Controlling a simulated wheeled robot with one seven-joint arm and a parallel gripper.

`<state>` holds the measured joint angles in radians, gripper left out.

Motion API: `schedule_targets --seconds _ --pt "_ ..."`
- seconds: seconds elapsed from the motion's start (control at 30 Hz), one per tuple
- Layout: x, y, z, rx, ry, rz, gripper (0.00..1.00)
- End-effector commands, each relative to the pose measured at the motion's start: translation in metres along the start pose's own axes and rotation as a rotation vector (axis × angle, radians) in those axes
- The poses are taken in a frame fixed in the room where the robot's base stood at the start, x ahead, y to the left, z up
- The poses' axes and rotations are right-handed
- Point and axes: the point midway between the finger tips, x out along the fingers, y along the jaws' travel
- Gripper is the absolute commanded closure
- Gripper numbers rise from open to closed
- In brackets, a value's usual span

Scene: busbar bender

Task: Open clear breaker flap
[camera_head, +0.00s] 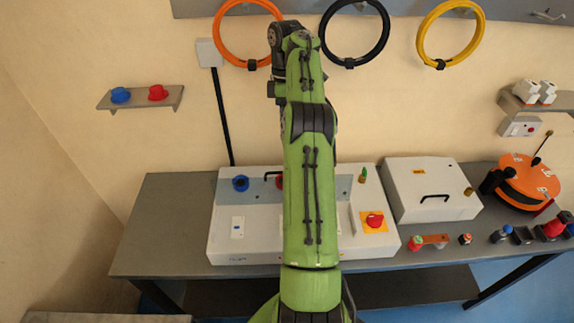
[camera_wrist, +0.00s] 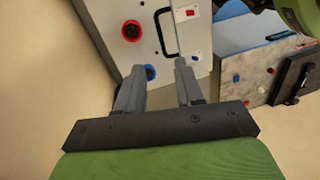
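I cannot pick out the clear breaker flap with certainty in either view. A white control box (camera_head: 262,245) stands on the bench in the head view, with a small white plate (camera_head: 237,228) on its left front. My arm covers the middle of this box. My gripper (camera_wrist: 161,68) shows in the wrist view with its two grey fingers apart and nothing visibly held between them. Beyond the fingers is a white panel (camera_wrist: 112,28) with a black handle (camera_wrist: 167,35), a red round fitting (camera_wrist: 131,31) and a blue round part (camera_wrist: 149,72). The fingertips' contact with the panel cannot be told.
A second white box (camera_head: 412,178) with a black handle stands to the right on the grey bench (camera_head: 160,220). An orange reel (camera_head: 527,180) is farther right. Several small parts lie along the right front. Coloured hoops hang above, and a small shelf (camera_head: 140,98) is on the left wall.

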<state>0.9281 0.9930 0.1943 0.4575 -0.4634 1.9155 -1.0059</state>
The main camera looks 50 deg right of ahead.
Motion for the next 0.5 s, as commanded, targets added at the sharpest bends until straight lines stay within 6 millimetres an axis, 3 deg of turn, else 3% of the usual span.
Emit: schedule_targets --seconds 0.17,0.5 --pt "0.007 0.000 0.002 -0.076 -0.004 0.006 0.64" --pt "0.086 0.001 0.002 -0.070 -0.004 0.004 0.64"
